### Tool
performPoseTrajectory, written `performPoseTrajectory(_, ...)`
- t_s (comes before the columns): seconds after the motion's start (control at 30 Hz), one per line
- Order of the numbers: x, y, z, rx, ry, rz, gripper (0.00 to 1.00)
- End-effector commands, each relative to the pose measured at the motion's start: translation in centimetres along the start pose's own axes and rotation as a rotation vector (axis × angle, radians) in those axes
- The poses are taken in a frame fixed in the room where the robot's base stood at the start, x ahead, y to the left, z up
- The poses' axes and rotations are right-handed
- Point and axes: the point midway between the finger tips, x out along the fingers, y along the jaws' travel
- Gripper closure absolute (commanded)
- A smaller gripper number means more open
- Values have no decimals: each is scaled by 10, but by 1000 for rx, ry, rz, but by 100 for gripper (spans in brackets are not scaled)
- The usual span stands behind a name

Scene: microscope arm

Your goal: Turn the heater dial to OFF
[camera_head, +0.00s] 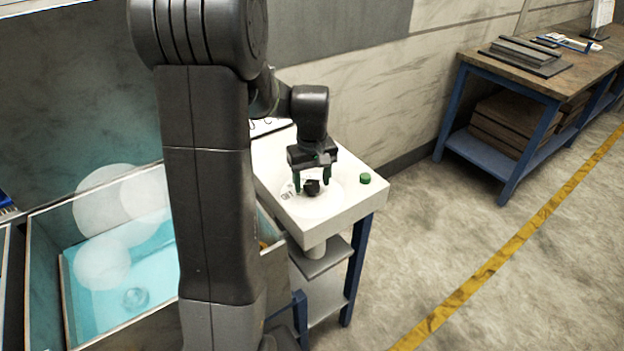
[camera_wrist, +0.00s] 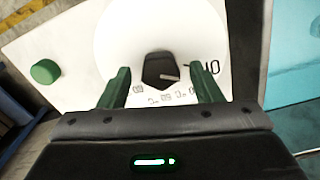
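The heater dial is a black faceted knob with a pale pointer line, on a white round plate. It sits between my fingers in the wrist view (camera_wrist: 160,70) and low under my gripper in the head view (camera_head: 311,187). In the wrist view the pointer line aims right, towards partly hidden dark lettering (camera_wrist: 207,68). Smaller markings (camera_wrist: 172,97) curve along the plate's near side. My gripper (camera_head: 311,184) has two green fingers, apart on either side of the dial; gaps show between them and the knob. The gripper is open and holds nothing.
A green round button (camera_head: 365,178) stands on the white panel top (camera_head: 350,200), to the right of the dial in the head view. An open bin with a blue interior (camera_head: 140,300) is at left. A workbench (camera_head: 520,72) stands at the back right.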

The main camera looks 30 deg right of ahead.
Motion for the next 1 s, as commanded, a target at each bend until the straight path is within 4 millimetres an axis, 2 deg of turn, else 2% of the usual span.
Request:
performPoseTrajectory(0.17,-1,0,0,1,-1,-1,41)
performPoseTrajectory(0.27,-8,0,0,1,2,1,41)
performPoseTrajectory(0.37,-24,0,-1,1,4,2,41)
performPoseTrajectory(0.73,-106,0,-1,0,4,2,41)
performPoseTrajectory(0.83,-122,0,-1,0,2,1,41)
performPoseTrajectory(1.0,-136,0,0,0,1,0,41)
